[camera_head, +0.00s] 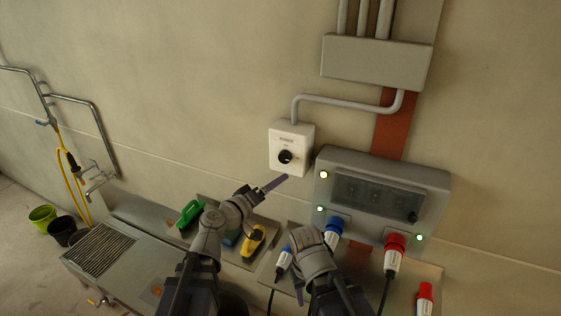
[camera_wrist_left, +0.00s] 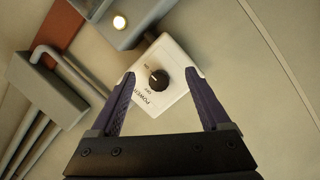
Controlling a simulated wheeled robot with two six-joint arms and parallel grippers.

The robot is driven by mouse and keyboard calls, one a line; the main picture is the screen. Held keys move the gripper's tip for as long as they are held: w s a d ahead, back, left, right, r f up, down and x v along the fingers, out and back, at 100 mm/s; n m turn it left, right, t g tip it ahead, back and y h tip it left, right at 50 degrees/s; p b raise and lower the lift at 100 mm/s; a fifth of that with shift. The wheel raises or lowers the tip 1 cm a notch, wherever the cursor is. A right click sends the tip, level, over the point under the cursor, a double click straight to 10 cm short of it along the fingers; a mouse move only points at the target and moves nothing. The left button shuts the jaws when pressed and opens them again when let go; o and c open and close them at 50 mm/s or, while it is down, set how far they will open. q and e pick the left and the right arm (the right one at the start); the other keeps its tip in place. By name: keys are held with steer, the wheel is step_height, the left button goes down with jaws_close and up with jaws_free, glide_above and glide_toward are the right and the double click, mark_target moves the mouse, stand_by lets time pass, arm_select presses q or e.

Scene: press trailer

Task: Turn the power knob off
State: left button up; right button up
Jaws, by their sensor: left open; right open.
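The power knob (camera_head: 286,156) is a round black knob on a white box fixed to the wall, right of centre in the head view. It also shows in the left wrist view (camera_wrist_left: 159,79), between the fingertips in the picture, with a pale pointer mark and "POWER" lettering beside it. My left gripper (camera_head: 275,183) is just below the white box (camera_head: 291,137); in the left wrist view its two purple fingers (camera_wrist_left: 163,78) are spread apart and empty. My right gripper (camera_head: 299,296) is low in the head view, far below the knob; its fingers are mostly hidden by its wrist.
A grey socket panel (camera_head: 436,186) with small lit lamps and blue and red plugs is right of the knob box. A grey conduit (camera_head: 345,102) runs above it. The wall left of the box is clear.

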mark_target(283, 159)
arm_select(q)
steer(key=shift+w+d+r+n+t+y, duration=0.15)
steer(key=shift+w+d+r+n+t, duration=0.2)
steer(key=shift+w, duration=1)
steer(key=shift+w+d+r+n+t+y, duration=0.1)
steer(key=shift+w+d+r+n+t, duration=0.3)
steer(key=shift+w, duration=1)
steer(key=shift+w+d+r+n+t+y, duration=0.15)
steer(key=shift+w+d+r+n+t, duration=0.2)
steer(key=shift+w, duration=1)
steer(key=shift+a+r, duration=0.1)
steer(key=shift+a, duration=0.05)
steer(key=shift+c, duration=0.2)
jaws_close()
